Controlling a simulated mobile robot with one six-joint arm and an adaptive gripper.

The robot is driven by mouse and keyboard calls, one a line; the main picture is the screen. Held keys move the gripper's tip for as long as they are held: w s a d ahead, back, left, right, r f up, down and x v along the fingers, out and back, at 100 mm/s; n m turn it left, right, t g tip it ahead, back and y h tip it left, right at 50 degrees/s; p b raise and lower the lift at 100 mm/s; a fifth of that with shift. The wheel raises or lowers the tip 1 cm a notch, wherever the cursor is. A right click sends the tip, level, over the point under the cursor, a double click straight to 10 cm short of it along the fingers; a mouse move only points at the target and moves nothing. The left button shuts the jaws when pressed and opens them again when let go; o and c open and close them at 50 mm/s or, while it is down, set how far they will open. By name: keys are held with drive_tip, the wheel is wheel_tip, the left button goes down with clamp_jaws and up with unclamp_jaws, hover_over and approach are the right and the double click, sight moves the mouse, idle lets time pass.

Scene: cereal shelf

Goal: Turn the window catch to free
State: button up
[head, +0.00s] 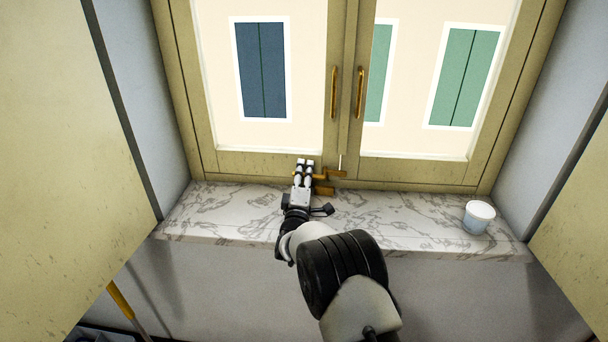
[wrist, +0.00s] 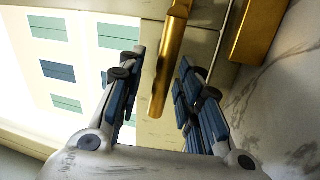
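The brass window catch (head: 337,174) is low on the window frame, just above the sill where the two sashes meet. Its lever lies roughly sideways in the head view, pointing left toward my gripper (head: 304,165). In the wrist view a brass bar (wrist: 169,70) extends between the two blue-padded fingers of my gripper (wrist: 160,62). The fingers are apart, with a clear gap on the bar's left side; the right finger is close to it, and I cannot tell whether they touch. A second brass block (wrist: 262,35) shows at upper right. My gripper partly hides the catch in the head view.
The marble sill (head: 400,215) is mostly clear. A white-lidded cup (head: 478,217) stands at its right end. Two brass handles (head: 334,92) (head: 360,92) stand upright on the sashes above. Walls and open panels flank both sides.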

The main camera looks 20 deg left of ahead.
drive_tip(key=shift+r, duration=0.1)
drive_tip(key=r, duration=1)
drive_tip(key=shift+w+a, duration=0.2)
drive_tip(key=shift+o, duration=0.4)
drive_tip(key=shift+d+r, duration=0.1)
drive_tip(key=shift+r, duration=0.05)
drive_tip(key=shift+f, duration=0.55)
drive_tip(key=shift+s+a+f, duration=0.2)
drive_tip(key=shift+s, duration=0.25)
drive_tip(key=shift+c, duration=0.4)
drive_tip(key=a+r+b+v, duration=0.1)
drive_tip(key=a+b+v, duration=0.1)
drive_tip(key=v, duration=1.7)
drive_tip(key=shift+s, duration=0.7)
drive_tip(key=shift+c, duration=0.3)
